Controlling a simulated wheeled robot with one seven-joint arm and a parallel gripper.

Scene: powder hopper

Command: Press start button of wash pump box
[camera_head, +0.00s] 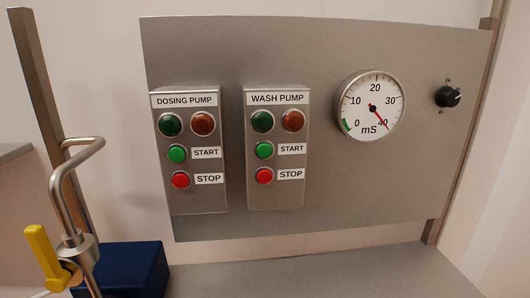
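The wash pump box (277,195) is a grey metal box on the upright panel, labelled WASH PUMP at its top. Its green start button (265,150) sits left of the START label. Its red stop button (264,176) is just below, by the STOP label. Above them are a dark green lamp (262,121) and a dull orange-red lamp (293,121). My gripper is not in view.
A similar dosing pump box (190,199) is to the left, with its own green and red buttons. A round mS gauge (371,106) and a black knob (449,97) are to the right. A bent metal pipe with a yellow handle (42,257) and a dark blue box (128,268) stand at lower left.

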